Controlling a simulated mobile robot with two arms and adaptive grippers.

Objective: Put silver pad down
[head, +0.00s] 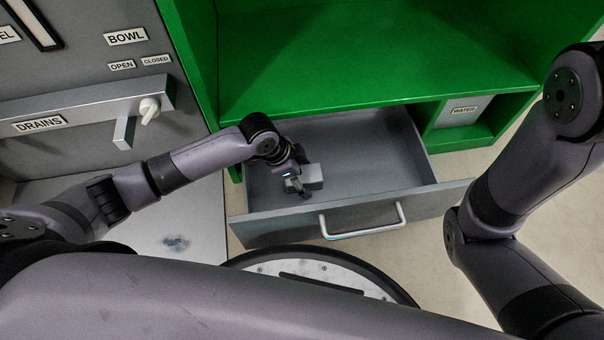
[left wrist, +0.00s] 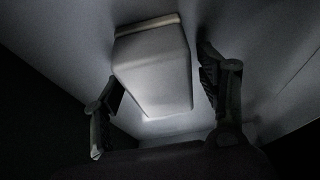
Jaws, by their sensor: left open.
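The silver pad (head: 312,174) is a small grey block in the left part of the open drawer (head: 390,212). My left gripper (head: 299,187) reaches down into the drawer beside it and partly covers it. In the left wrist view the pad (left wrist: 154,70) is a pale block between the two spread fingers of my left gripper (left wrist: 158,92). The gripper is open, with a gap showing on the right finger's side; whether the left finger touches the pad is not clear. My right arm shows at the right, but its gripper is out of view.
The drawer is pulled out under a green cabinet (head: 370,70), with its handle (head: 362,232) at the front. Its right half is empty.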

